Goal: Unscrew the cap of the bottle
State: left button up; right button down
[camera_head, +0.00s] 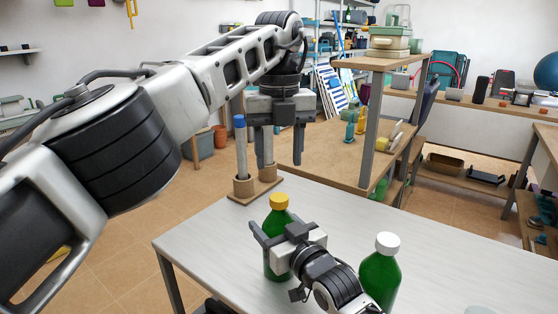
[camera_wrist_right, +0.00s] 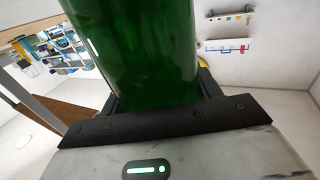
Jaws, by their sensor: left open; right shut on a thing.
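A green bottle (camera_head: 276,268) with a yellow cap (camera_head: 279,201) stands upright on the light grey table (camera_head: 200,236). My right gripper (camera_head: 266,238) is shut around its upper body. In the right wrist view the green bottle (camera_wrist_right: 135,50) fills the space between the fingers; its cap is out of that frame. My left gripper (camera_head: 281,163) is open and empty, pointing down, above and beyond the yellow cap in the head view. A second green bottle (camera_head: 380,276) with a white cap (camera_head: 387,243) stands to the right, partly hidden by my right arm.
A wooden holder (camera_head: 240,198) with two round cups stands at the table's far edge, close to my left gripper in the picture. A blue-tipped rod (camera_head: 240,150) stands in one cup. A wooden shelf unit (camera_head: 366,150) is behind. The table's left part is clear.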

aim_at(279, 197)
pick_arm(q)
jog(key=m, duration=1.5)
jog(key=shift+m, duration=0.3)
jog(key=m, duration=0.4)
jog(key=shift+m, duration=0.4)
jog(key=m, duration=1.4)
jog(key=shift+m, duration=0.4)
jog(key=m, duration=0.5)
jog(key=shift+m, duration=0.3)
jog(key=shift+f, duration=4)
